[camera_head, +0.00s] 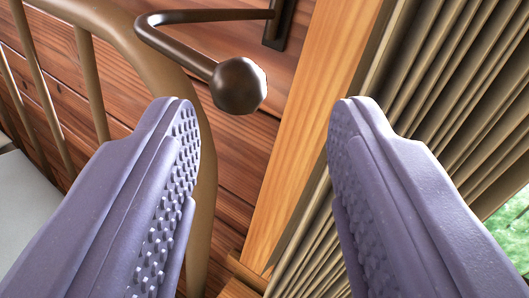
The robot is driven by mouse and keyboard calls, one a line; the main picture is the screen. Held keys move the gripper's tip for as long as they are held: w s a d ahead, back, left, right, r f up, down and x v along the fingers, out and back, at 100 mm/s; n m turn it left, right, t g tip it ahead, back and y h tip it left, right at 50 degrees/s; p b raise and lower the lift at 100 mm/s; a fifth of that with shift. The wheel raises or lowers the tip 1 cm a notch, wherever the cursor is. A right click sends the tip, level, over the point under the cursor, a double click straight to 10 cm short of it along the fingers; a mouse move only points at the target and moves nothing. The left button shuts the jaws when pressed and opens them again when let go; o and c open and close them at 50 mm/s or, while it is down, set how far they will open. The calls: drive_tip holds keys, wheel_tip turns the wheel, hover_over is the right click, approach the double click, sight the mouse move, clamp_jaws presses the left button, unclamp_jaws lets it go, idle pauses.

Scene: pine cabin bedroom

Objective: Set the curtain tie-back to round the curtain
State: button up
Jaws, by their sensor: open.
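The curtain tie-back (238,86) is a dark bronze bent arm with a ball end, at the top centre. It reaches from a dark wall plate (279,24) beside the window trim, out to the left, and bends back toward me. It is not around the curtain. The curtain (445,110) is olive-tan and pleated, and hangs on the right. My gripper (265,125) is open, with two purple studded fingers. The ball shows just beyond the gap between the fingertips, nearer the left one. The gripper holds nothing, and I see no contact with the ball.
A wooden window trim post (305,130) runs between tie-back and curtain. A brown bed rail (165,75) with bars curves along the left, close behind the left finger. Pale bedding (25,215) lies at the far left. Plank wall (235,150) is behind. Green shows outside at lower right.

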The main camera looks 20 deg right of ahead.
drive_tip(key=s+a+p, duration=0.1)
drive_tip(key=s+p, duration=0.1)
drive_tip(key=s, duration=0.5)
drive_tip(key=shift+s+a, duration=0.2)
drive_tip(key=shift+c, duration=0.2)
